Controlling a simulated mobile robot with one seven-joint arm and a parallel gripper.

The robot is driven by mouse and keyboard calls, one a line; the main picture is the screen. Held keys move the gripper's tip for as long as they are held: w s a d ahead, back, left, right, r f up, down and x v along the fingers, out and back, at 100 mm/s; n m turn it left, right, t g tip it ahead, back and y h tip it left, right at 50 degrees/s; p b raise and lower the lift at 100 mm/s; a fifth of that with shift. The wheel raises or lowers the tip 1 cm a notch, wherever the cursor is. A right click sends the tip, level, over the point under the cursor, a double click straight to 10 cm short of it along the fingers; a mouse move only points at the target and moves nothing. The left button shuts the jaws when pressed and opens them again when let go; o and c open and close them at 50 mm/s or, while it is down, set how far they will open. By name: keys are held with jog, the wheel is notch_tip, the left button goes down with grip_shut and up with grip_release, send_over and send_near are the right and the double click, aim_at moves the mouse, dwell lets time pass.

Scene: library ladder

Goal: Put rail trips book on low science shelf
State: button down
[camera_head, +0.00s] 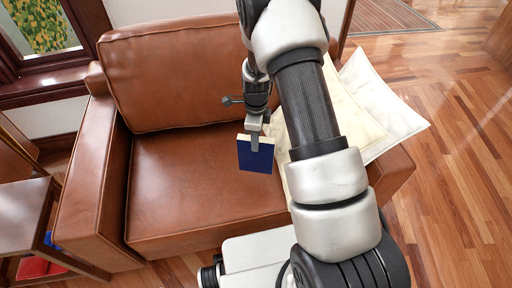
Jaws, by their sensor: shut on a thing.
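A dark blue book (255,157) with pale page edges hangs upright from my gripper (254,146). My gripper is shut on the book's top edge. The book is in front of the brown leather armchair, over its seat; I cannot tell whether it touches the seat. No title can be read on it. No shelf that I can identify as the low science shelf is in view.
The brown armchair (168,180) fills the middle. Cream cushions (385,105) lie on its right side, partly behind my arm. A dark wooden stand (22,212) with red and blue items is at left. Wooden floor (465,150) is clear at right.

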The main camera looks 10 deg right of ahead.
notch_tip(320, 180, up, 3)
jog(key=shift+f, duration=0.1)
jog(key=shift+w+r+n, duration=0.15)
jog(key=shift+r+n, duration=0.4)
jog(key=shift+n, duration=0.25)
notch_tip(320, 180, up, 14)
jog(key=n, duration=2.1)
jog(key=s+r+p, duration=0.4)
jog(key=r+p, duration=0.3)
jog(key=p, duration=0.3)
jog(key=s+r+p, duration=0.4)
jog(key=r+p, duration=0.4)
jog(key=p, duration=0.1)
jog(key=shift+r+p, duration=0.2)
jog(key=shift+p, duration=0.15)
jog(key=shift+s+f, duration=0.1)
